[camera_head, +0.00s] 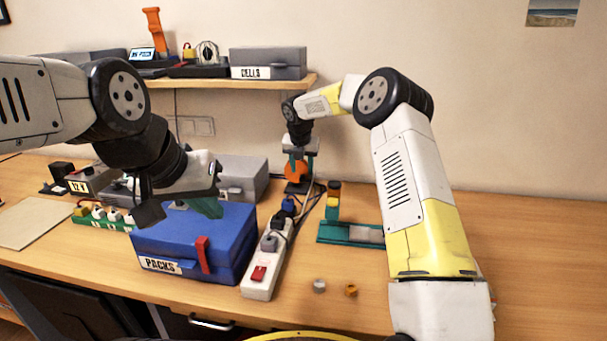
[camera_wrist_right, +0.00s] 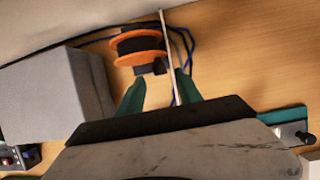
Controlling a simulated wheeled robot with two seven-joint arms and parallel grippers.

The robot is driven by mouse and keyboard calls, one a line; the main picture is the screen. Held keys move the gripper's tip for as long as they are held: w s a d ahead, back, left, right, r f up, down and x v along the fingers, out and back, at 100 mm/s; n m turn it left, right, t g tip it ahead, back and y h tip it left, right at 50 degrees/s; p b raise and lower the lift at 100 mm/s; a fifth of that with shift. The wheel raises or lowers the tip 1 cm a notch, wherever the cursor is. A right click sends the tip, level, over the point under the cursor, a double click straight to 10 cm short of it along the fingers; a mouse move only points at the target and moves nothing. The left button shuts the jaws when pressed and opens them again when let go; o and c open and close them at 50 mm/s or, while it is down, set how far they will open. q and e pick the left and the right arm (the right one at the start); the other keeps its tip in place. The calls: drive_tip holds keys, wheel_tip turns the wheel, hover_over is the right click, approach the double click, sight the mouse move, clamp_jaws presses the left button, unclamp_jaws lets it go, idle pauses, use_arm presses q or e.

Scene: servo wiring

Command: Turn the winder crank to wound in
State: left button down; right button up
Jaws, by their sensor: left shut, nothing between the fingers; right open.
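The winder (camera_head: 295,171) stands at the back of the table, with an orange-rimmed spool on a dark base. In the right wrist view its orange and black spool (camera_wrist_right: 140,47) lies just beyond the fingertips. A small dark part (camera_wrist_right: 158,67) on its near side may be the crank; its exact position is unclear. My right gripper (camera_head: 299,157) is open with green fingers close to the winder, and in its wrist view (camera_wrist_right: 160,88) nothing is held between them. My left gripper (camera_head: 216,208) is shut and empty above the blue box.
The blue PACKS box (camera_head: 190,246) and a white power strip (camera_head: 262,272) stand in front. Blue and pale cables (camera_wrist_right: 187,35) run beside the winder. A grey box (camera_head: 243,174) is left of it, a green stand (camera_head: 345,232) right.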

sight(302, 177)
drive_tip(key=shift+x, duration=2.1)
clamp_jaws()
